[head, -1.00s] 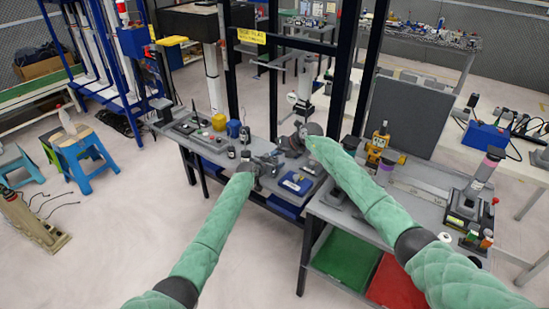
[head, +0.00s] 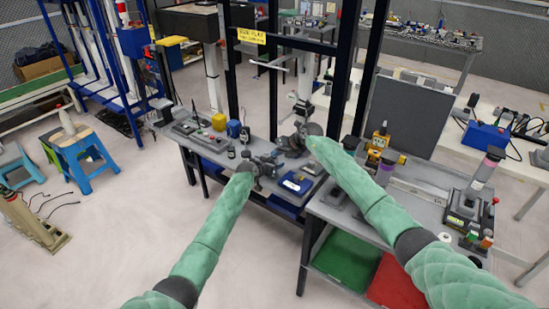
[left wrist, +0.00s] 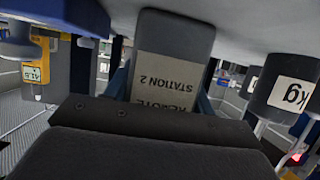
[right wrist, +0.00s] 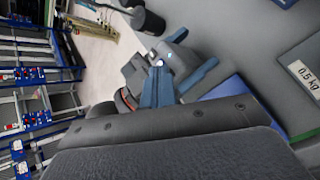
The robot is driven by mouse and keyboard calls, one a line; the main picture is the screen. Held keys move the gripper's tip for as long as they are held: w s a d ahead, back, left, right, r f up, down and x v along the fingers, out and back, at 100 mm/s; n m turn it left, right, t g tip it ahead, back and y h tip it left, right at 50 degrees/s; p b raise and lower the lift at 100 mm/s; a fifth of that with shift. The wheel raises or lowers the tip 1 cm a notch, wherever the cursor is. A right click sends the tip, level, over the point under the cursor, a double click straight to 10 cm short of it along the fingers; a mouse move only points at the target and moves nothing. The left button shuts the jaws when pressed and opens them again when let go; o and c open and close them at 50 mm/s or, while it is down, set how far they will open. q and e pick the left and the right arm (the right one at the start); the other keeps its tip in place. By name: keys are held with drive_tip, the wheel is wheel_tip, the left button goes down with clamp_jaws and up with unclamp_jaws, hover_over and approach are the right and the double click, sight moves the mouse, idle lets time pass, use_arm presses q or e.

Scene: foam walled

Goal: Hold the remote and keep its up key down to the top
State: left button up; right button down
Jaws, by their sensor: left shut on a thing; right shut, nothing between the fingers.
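The remote (left wrist: 172,65) is a grey block with a pale label reading "REMOTE STATION 2", upside down in the left wrist view. My left gripper (head: 262,164) is shut on it, with a blue finger on each side of the label. My right gripper (right wrist: 160,72) is shut and empty, its blue fingertips together.
Both grippers are over a grey workbench (head: 200,147) with jars and small parts. A weight marked "kg" (left wrist: 285,92) is near the remote, and a 0.5 kg block (right wrist: 310,75) is at the right. A black upright frame (head: 353,70) stands behind.

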idle(0.4)
drive_tip(key=shift+r, duration=0.7)
drive_tip(key=shift+r, duration=0.15)
wheel_tip(320, 180, up, 5)
drive_tip(key=shift+f, duration=0.1)
idle(0.4)
idle(0.4)
use_arm(q)
drive_tip(key=o, duration=1.1)
drive_tip(key=shift+o, duration=0.2)
